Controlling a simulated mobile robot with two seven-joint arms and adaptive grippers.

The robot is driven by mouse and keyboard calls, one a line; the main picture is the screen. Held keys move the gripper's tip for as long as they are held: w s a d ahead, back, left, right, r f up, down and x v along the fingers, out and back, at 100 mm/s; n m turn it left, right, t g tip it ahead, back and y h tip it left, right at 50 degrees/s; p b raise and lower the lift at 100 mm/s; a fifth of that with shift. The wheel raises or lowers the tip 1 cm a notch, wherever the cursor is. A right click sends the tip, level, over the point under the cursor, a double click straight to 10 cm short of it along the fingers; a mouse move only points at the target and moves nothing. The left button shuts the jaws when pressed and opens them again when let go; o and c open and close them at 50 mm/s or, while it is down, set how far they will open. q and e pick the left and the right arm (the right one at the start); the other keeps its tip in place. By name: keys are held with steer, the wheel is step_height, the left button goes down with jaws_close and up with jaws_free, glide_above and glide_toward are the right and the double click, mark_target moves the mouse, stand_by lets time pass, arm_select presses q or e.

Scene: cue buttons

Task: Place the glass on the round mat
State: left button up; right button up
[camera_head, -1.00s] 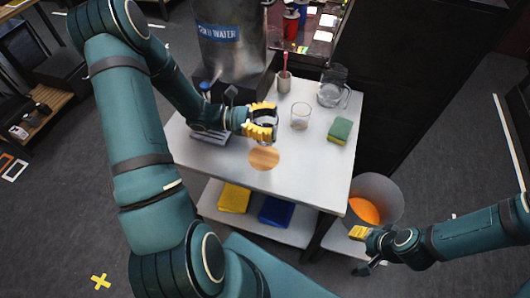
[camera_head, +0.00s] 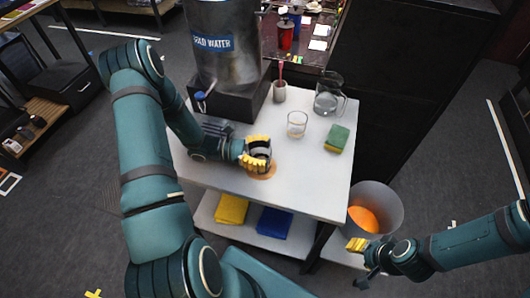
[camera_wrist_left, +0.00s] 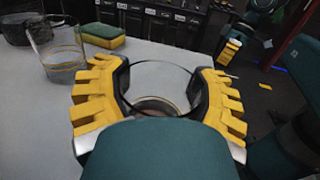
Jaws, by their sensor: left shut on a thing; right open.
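My left gripper (camera_head: 258,152) is shut on a clear glass (camera_head: 262,155), mostly hidden by the yellow fingers. In the left wrist view the glass (camera_wrist_left: 155,105) is seen between the yellow fingers of the left gripper (camera_wrist_left: 160,90). The round wooden mat (camera_head: 262,174) lies on the white table (camera_head: 310,190), directly below the held glass and partly covered by it. I cannot tell whether the glass touches the mat. My right gripper (camera_head: 362,262) is open and empty, low beside the table's right side.
A second glass (camera_head: 297,124), a pitcher (camera_head: 328,98), a green-yellow sponge (camera_head: 337,138) and a cup with a red-handled tool (camera_head: 279,92) stand behind and right. A water dispenser (camera_head: 222,50) is at the back left. A bin (camera_head: 378,205) stands on the right. The front right tabletop is clear.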

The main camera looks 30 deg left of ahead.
arm_select(q)
steer(key=shift+f, duration=0.15)
steer(key=o, duration=1.4)
steer(key=shift+c, duration=0.2)
steer(key=shift+a+r, duration=0.1)
steer(key=shift+r, duration=0.15)
steer(key=v, duration=1.2)
steer(key=shift+f, duration=0.1)
